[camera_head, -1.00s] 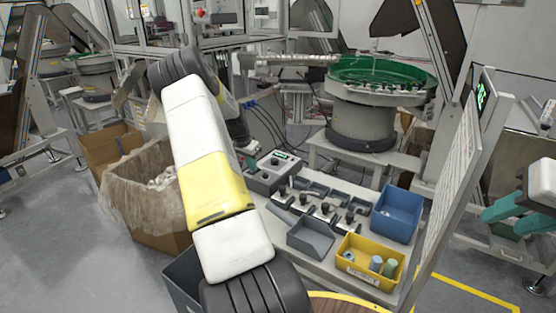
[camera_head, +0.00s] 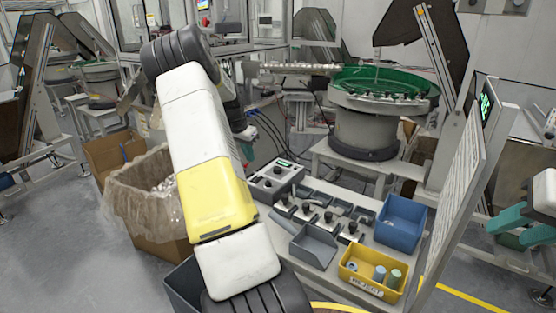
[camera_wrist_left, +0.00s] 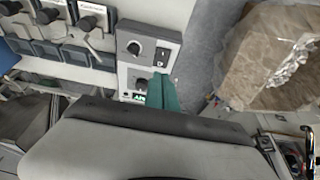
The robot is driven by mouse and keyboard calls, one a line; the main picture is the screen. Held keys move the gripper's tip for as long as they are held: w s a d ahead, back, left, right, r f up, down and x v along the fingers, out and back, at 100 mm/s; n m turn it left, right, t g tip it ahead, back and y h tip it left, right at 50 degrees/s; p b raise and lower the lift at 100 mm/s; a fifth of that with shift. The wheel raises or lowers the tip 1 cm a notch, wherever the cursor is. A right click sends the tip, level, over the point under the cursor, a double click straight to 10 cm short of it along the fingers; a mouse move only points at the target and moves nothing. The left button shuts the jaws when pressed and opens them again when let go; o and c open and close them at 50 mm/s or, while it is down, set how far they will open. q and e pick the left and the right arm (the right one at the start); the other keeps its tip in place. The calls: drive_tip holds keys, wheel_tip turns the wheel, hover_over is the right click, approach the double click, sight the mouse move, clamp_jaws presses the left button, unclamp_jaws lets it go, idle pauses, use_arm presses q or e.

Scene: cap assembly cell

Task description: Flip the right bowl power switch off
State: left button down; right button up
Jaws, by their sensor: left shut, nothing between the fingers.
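The grey control box (camera_head: 275,182) stands at the left end of the bench. In the left wrist view, its panel (camera_wrist_left: 149,63) shows two dark knobs, a small green display and a dark rocker switch (camera_wrist_left: 162,48) beside the upper knob. My left gripper (camera_wrist_left: 163,92) is shut and empty, its teal fingers over the panel's lower part beside the lower knob (camera_wrist_left: 141,84). They hide whatever lies beneath; I cannot tell whether they touch. Switch positions are too small to read. My right gripper (camera_head: 513,226) shows at the right edge with its teal fingers apart.
A blue bin (camera_head: 401,222), a yellow bin (camera_head: 370,272) with cylinders and a grey tray (camera_head: 313,246) sit on the bench. A green bowl feeder (camera_head: 384,80) stands behind. A lined carton (camera_head: 150,210) stands left of my left arm. An upright panel (camera_head: 470,190) borders the right.

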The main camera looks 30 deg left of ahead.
sight(256, 179)
use_arm(q)
wheel_tip(256, 179, up, 4)
drive_tip(key=shift+w+a+r, duration=0.1)
drive_tip(key=shift+r, duration=0.1)
drive_tip(key=x, duration=1.4)
drive_tip(key=shift+s+a+f, duration=0.1)
drive_tip(key=shift+s, duration=0.25)
drive_tip(key=shift+f, duration=0.2)
drive_tip(key=shift+s, duration=0.1)
drive_tip(key=shift+s+f, duration=0.1)
drive_tip(key=shift+s, duration=0.7)
